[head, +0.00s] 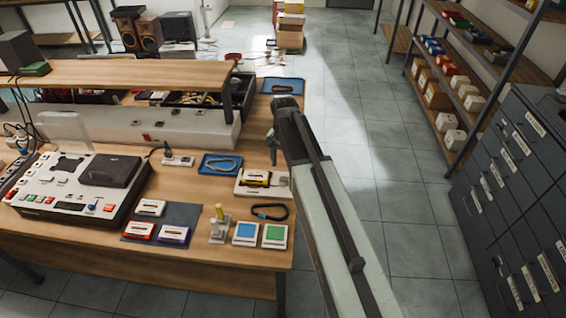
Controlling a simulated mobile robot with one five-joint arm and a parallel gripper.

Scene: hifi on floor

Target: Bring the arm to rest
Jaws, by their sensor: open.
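My gripper (274,140) is at the far end of my arm (345,240), which stretches forward from the lower right of the head view. The gripper is by the right edge of the wooden workbench (262,215). It is open, and I see nothing held in it. The fingers are small and dark here, so their exact height over the bench is hard to tell.
The bench carries a white console (75,185), a blue tray (220,165), a black loop (270,211) and small blocks. Shelves (470,60) and dark drawer cabinets (515,190) stand on the right. The tiled floor (400,200) between is clear.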

